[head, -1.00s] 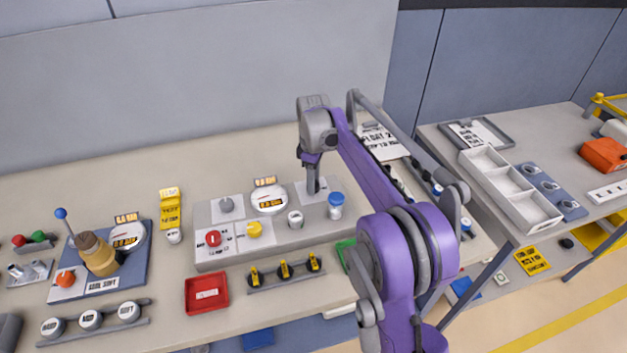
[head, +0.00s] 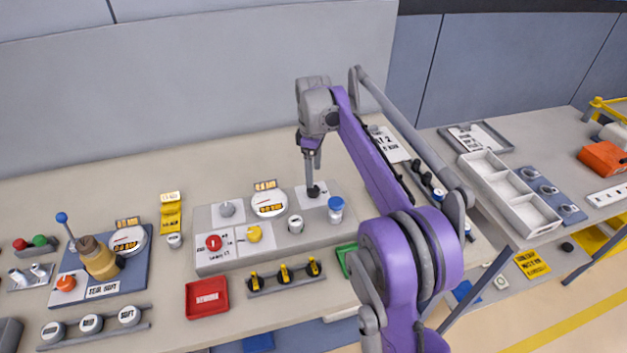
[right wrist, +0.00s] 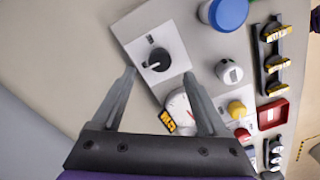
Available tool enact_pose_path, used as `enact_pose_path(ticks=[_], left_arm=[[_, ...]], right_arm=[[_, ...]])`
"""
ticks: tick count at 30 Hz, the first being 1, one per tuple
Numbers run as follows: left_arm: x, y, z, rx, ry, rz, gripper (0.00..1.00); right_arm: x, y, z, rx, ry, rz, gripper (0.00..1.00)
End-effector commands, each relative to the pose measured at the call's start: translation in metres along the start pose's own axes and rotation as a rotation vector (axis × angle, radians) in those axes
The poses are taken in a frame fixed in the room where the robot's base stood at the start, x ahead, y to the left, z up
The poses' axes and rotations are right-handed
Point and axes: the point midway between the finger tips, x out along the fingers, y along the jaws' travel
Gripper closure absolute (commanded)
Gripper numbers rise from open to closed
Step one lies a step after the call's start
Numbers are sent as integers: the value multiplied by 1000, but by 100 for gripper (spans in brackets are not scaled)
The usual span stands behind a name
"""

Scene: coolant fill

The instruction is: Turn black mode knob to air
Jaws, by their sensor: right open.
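The black mode knob (head: 313,191) sits on a white plate at the right end of the grey panel. In the right wrist view the black knob (right wrist: 157,61) is round, with a pale pointer mark toward its left side; the plate's lettering is too small to read. My right gripper (head: 312,179) points down just above the knob. In the right wrist view my right gripper (right wrist: 159,75) is open and empty, its two fingertips apart on either side of the knob in the picture. I cannot tell whether they touch it. My left gripper is not in view.
The grey panel (head: 205,258) also carries a blue-capped container (head: 335,209), a white cap (head: 295,224), a round gauge (head: 269,204), a grey knob (head: 227,209), a yellow knob (head: 253,233) and a red knob (head: 213,242). A red tray (head: 207,297) lies in front.

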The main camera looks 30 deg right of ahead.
Motion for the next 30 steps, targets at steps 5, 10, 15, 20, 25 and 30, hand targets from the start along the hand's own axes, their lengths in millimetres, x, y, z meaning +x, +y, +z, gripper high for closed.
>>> enact_pose_path(ticks=[5, 10, 15, 20, 25, 30], left_arm=[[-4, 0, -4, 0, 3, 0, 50], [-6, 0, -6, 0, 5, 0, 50], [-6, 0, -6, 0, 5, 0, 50], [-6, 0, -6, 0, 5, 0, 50], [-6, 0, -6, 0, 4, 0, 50], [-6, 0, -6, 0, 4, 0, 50]], right_arm=[[-34, 1, 0, 0, 0, 1, 24], [-48, 1, 0, 0, 0, 1, 24], [-50, 0, 0, 0, 0, 0, 24], [-50, 0, 0, 0, 0, 0, 24], [-50, 0, 0, 0, 0, 0, 24], [-52, -8, -1, 17, 6, 10, 24]])
